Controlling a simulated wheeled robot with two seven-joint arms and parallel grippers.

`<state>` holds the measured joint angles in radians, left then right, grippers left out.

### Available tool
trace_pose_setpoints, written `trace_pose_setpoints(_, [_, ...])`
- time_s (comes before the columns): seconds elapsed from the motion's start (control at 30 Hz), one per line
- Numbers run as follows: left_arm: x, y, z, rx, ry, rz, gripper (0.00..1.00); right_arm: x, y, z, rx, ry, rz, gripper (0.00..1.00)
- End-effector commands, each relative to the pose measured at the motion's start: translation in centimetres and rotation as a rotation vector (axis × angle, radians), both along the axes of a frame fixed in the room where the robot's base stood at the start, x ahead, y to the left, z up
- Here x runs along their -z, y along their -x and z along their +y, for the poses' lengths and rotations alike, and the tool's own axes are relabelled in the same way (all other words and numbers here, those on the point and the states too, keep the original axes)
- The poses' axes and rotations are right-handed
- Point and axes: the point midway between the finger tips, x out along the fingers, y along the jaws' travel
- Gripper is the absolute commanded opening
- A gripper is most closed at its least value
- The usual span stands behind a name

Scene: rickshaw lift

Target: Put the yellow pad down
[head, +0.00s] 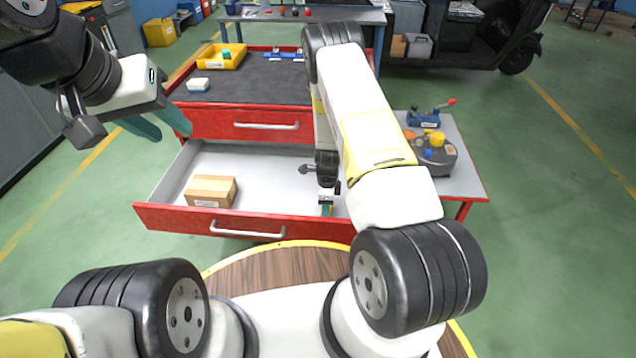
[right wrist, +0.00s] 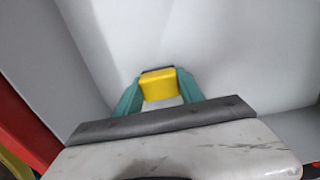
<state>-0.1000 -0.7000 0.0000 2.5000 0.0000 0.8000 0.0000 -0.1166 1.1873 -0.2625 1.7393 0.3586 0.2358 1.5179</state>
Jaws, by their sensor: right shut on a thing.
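The yellow pad (right wrist: 158,85) is a small yellow block with a dark edge. In the right wrist view it sits between the teal fingers of my right gripper (right wrist: 157,92), which is shut on it. In the head view this gripper (head: 325,208) points down inside the open drawer (head: 270,172), at its right part. Whether the pad touches the drawer floor I cannot tell. My left gripper (head: 160,124), with teal fingers, is above the drawer's left edge, empty. Its fingers look spread apart.
A cardboard box (head: 210,190) lies in the drawer's left part. Bare drawer floor lies between it and my right gripper. On the red cabinet top are a yellow tray (head: 222,57) and a white-blue block (head: 198,84). A side table (head: 465,185) holds tools at the right.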

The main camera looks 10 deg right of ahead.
Motion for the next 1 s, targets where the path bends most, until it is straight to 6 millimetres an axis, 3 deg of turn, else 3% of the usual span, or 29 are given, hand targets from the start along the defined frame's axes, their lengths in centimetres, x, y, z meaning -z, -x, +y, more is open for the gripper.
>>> trace_pose_setpoints(0.2, [0.0,0.0,0.0,0.000,0.000,0.000,0.36,1.2,0.8,0.2,0.002,-0.002,0.014,0.01])
trace_pose_setpoints(0.23, [0.0,0.0,0.0,0.000,0.000,0.000,0.36,1.2,0.8,0.2,0.002,-0.002,0.015,0.47])
trace_pose_setpoints(0.33, [0.0,0.0,0.0,0.000,0.000,0.000,0.36,1.2,0.9,0.3,0.003,-0.003,0.016,0.67])
trace_pose_setpoints(0.87, [0.0,0.0,0.0,0.000,0.000,0.000,0.36,1.2,0.9,0.4,0.006,-0.004,0.014,0.67])
trace_pose_setpoints(1.0, [0.0,0.0,0.0,0.000,0.000,0.000,0.36,0.2,0.9,0.4,0.005,-0.005,0.014,0.67])
